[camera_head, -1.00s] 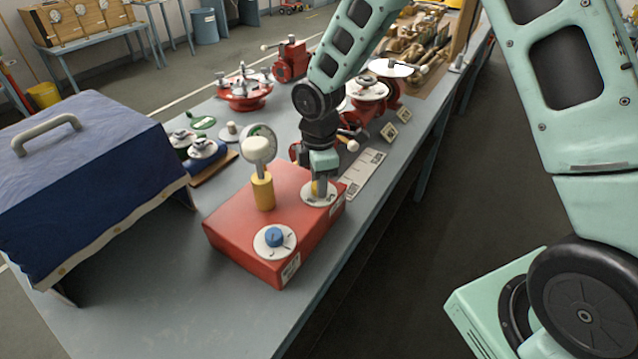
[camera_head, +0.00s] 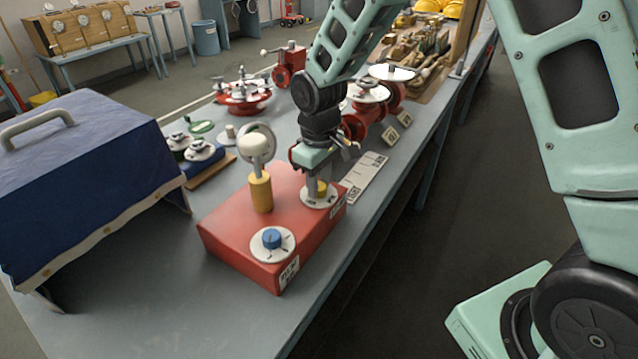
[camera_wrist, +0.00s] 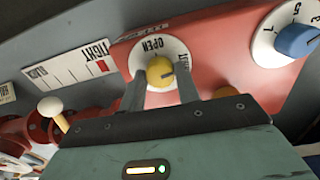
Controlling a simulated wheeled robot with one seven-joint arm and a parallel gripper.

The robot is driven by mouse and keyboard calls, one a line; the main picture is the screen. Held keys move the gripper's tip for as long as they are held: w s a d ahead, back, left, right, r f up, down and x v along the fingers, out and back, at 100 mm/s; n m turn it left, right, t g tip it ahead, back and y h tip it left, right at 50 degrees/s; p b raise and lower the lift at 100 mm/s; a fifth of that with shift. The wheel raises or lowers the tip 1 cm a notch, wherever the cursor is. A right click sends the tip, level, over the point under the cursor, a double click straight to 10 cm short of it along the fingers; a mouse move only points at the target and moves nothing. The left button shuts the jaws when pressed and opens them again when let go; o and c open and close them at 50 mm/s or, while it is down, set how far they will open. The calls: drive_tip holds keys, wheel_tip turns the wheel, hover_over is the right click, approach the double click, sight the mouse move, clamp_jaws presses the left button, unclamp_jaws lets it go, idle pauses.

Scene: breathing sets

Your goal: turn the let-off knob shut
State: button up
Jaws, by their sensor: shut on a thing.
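The let-off knob is a small yellow knob (camera_head: 322,187) on a white round dial (camera_head: 306,199) at the far right end of the red box (camera_head: 235,235). In the wrist view the yellow knob (camera_wrist: 160,70) has a dark pointer mark toward the picture's right. Its dial (camera_wrist: 148,49) reads OPEN at the top; a second word at the right is partly hidden by a finger. My gripper (camera_head: 317,188) points down over the dial, shut on the knob, with one finger on each side of it (camera_wrist: 162,84).
A blue knob (camera_head: 272,239) on a numbered dial sits at the box's near end. A round gauge (camera_head: 257,143) on a yellow post stands close left of my gripper. A blue-covered case (camera_head: 90,185) is at left; red valves (camera_head: 357,122) stand behind. A printed card (camera_head: 366,172) lies beside the box.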

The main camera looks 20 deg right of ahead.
drive_tip(key=shift+m, duration=0.9)
drive_tip(key=shift+w, duration=0.1)
drive_tip(key=o, duration=1)
wheel_tip(320, 180, up, 18)
drive_tip(key=b, duration=0.3)
drive_tip(key=shift+f+b, duration=0.25)
drive_tip(key=shift+b, duration=0.1)
drive_tip(key=s+a+f+n, duration=0.1)
drive_tip(key=s+a+f, duration=0.1)
drive_tip(key=s, duration=0.7)
drive_tip(key=s+a+f+n, duration=0.1)
drive_tip(key=s+a+f, duration=0.1)
drive_tip(key=s+f, duration=0.3)
drive_tip(key=s+a+f+b, duration=0.1)
drive_tip(key=s+f, duration=0.3)
drive_tip(key=s, duration=0.9)
drive_tip(key=shift+s+a+f+n+y, duration=0.15)
drive_tip(key=shift+a+n+y, duration=0.2)
drive_tip(key=shift+a, duration=0.25)
